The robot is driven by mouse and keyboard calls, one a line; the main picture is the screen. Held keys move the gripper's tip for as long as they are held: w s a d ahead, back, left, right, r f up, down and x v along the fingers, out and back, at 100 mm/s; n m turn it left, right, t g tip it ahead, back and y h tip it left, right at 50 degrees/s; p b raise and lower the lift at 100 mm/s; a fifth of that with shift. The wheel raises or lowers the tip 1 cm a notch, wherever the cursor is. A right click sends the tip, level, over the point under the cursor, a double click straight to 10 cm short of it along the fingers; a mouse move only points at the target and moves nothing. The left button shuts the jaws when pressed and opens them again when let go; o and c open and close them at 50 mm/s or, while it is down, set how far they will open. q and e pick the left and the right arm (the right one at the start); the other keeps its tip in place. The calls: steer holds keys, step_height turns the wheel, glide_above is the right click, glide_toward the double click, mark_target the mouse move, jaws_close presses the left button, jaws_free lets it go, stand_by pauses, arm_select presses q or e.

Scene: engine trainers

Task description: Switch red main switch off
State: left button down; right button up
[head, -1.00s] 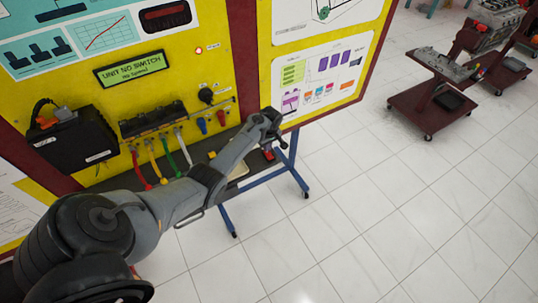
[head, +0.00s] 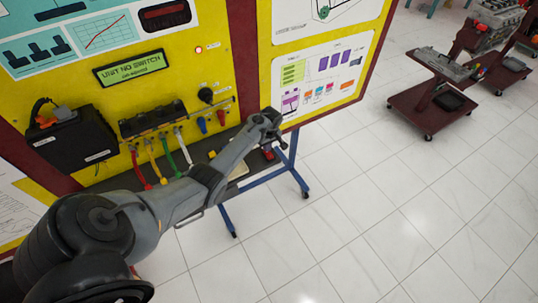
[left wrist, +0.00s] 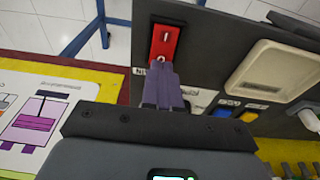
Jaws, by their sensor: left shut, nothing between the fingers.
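The red main switch (left wrist: 166,42) is a red rocker in a dark frame on the grey panel in the left wrist view. A white line mark shows on its far half and a round mark near my fingertips. My left gripper (left wrist: 161,70) is shut and empty, its fingertips at the near end of the rocker. Whether they touch it, and which way the rocker is tipped, I cannot tell. In the head view the left gripper (head: 279,143) is above the shelf's right end, with a bit of the red switch (head: 267,153) showing beside it. My right gripper is not in view.
A pale socket cover (left wrist: 268,70) and blue and yellow buttons sit right of the switch. The yellow trainer board (head: 218,68) with a green display (head: 134,68) stands behind my arm. Blue stand legs (head: 295,175) are below. A cart (head: 430,105) stands on open tiled floor.

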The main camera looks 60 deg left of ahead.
arm_select(q)
steer(key=shift+f+b, duration=0.45)
steer(key=shift+f, duration=0.2)
stand_by(0.3)
step_height(320, 180, up, 7)
steer(key=p, duration=0.7)
steer(key=shift+p, duration=0.4)
steer(key=shift+d, duration=0.1)
